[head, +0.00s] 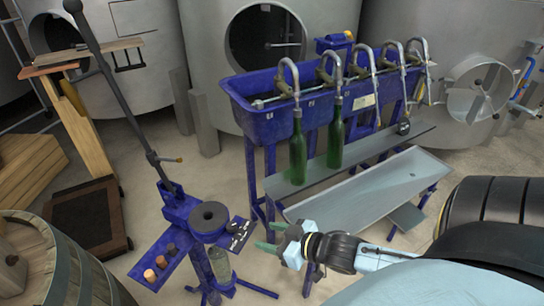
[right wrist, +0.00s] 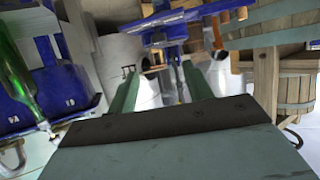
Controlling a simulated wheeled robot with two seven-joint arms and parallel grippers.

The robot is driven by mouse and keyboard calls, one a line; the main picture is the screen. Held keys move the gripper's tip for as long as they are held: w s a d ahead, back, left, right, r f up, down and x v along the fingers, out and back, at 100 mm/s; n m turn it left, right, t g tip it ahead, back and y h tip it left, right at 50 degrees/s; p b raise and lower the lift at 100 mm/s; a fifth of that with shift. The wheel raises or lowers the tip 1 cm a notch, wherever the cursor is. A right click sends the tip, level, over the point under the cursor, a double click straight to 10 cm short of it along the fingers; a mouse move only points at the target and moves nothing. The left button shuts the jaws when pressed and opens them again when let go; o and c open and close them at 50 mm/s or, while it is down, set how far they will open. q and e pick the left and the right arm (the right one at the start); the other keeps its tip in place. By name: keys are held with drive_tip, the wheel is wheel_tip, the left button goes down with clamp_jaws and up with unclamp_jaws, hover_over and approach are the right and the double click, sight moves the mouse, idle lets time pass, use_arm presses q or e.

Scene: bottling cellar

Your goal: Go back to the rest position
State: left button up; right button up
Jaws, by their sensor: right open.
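My right gripper (head: 272,237) reaches in from the lower right, in front of the filling bench. Its two green fingers are apart with nothing between them. In the right wrist view the same open fingers (right wrist: 160,90) point toward blue metal parts, with no object in their gap. My left gripper does not show in either view.
Two green bottles (head: 298,152) (head: 335,140) stand below spouts of the blue filling trough (head: 262,118). A grey tray (head: 375,187) lies right of my gripper. Left are the blue corking stand (head: 180,212) with several corks, its long lever (head: 112,75), and a barrel (head: 60,262).

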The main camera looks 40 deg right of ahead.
idle(0.5)
drive_tip(key=s+d+f+m+g+h, duration=0.1)
drive_tip(key=s+d+f+g+h, duration=0.3)
drive_tip(key=f, duration=0.7)
drive_tip(key=s+f+m+g+y, duration=0.1)
drive_tip(key=s+f, duration=0.5)
drive_tip(key=f, duration=0.6)
drive_tip(key=s+a+f+g, duration=0.2)
drive_tip(key=s+a+f, duration=0.1)
drive_tip(key=s+f, duration=0.2)
drive_tip(key=s+a+f+n+g, duration=0.1)
drive_tip(key=s+a+f, duration=0.3)
drive_tip(key=s, duration=0.5)
drive_tip(key=s+a+f+g, duration=0.4)
drive_tip(key=s+f, duration=0.2)
drive_tip(key=s, duration=0.2)
drive_tip(key=shift+n, duration=0.4)
